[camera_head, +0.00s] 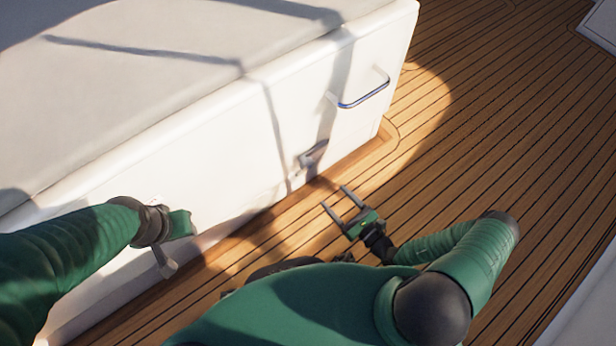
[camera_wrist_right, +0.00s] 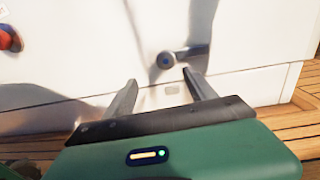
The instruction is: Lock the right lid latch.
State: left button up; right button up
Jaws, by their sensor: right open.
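The right lid latch (camera_head: 313,153) is a small metal handle low on the white hatch wall. In the right wrist view the latch (camera_wrist_right: 168,60) shows a round dark-centred pivot, with its lever pointing to the right, roughly level. My right gripper (camera_head: 335,197) is open and empty, in front of and below the latch, apart from it. In the wrist view its fingers (camera_wrist_right: 159,79) point at the wall, with the pivot just beyond and between the tips. My left gripper (camera_head: 180,225) is close to the wall at the left; its fingers are not clear.
A pale lever-like piece (camera_head: 166,263) shows below my left gripper. A red knob (camera_wrist_right: 9,38) is at the wrist view's left. The plank deck (camera_head: 480,130) is clear at right.

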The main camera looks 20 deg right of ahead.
jog(key=shift+m+h, duration=0.4)
jog(key=b+x, duration=0.2)
jog(key=x, duration=0.3)
jog(key=b+x, duration=0.3)
jog(key=x, duration=0.2)
jog(key=b+x, duration=0.2)
jog(key=x, duration=0.4)
jog(key=shift+w+d+f+b, duration=0.2)
jog(key=shift+f+b, duration=0.1)
jog(key=shift+b, duration=0.1)
jog(key=shift+w+r, duration=0.15)
jog(key=shift+w, duration=0.15)
pick_arm(q)
jog(key=s+x, duration=0.2)
jog(key=x, duration=0.6)
jog(key=shift+a+f, duration=0.35)
jog(key=shift+f, duration=0.1)
